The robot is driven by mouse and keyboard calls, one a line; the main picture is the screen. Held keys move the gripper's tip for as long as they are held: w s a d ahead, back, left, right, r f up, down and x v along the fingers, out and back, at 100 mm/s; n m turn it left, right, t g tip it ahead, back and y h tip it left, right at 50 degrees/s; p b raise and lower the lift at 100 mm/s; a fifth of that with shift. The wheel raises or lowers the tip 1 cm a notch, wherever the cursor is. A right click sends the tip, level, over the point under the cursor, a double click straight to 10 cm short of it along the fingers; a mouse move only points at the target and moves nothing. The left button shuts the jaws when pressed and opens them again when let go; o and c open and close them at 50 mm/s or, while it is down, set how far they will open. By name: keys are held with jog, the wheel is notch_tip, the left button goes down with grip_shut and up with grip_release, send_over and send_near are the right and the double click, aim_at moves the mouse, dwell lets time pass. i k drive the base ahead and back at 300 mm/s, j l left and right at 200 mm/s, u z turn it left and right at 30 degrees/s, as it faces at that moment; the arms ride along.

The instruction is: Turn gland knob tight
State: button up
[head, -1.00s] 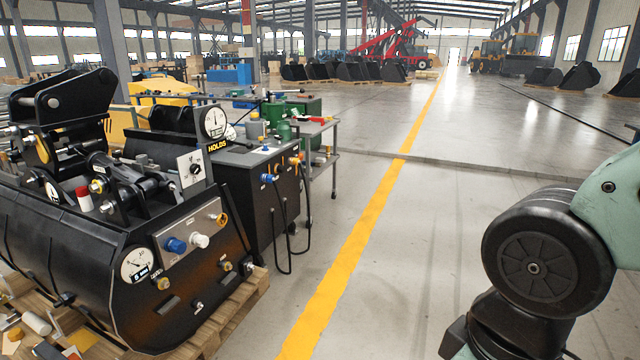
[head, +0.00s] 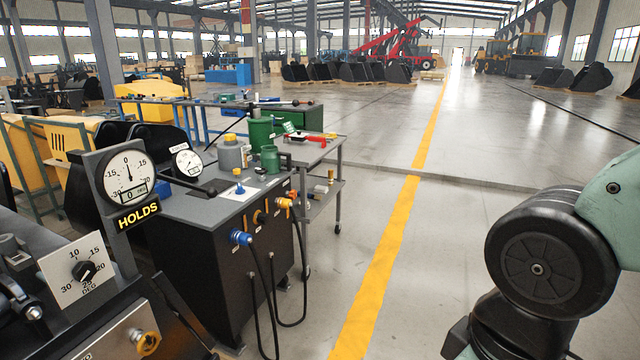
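No knob in view is labelled as the gland knob, so I cannot tell which one it is. My gripper is out of view; only part of my arm shows at the right, away from these knobs.
A dark bench cabinet (head: 215,270) with blue and orange couplings and hanging black hoses stands right of the gauge. A smaller gauge (head: 188,163) and green canisters (head: 270,158) are on or behind it. A grey cart (head: 322,152) stands behind. Floor around the yellow line (head: 385,265) is clear.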

aim_at(293, 194)
jog(key=i, duration=2.1)
jog(key=i+u, duration=0.2)
jog(key=i, duration=0.25)
jog(key=i+l+u, duration=0.15)
jog(key=i, duration=0.25)
jog(key=i+l+u, duration=0.2)
jog(key=i, duration=0.25)
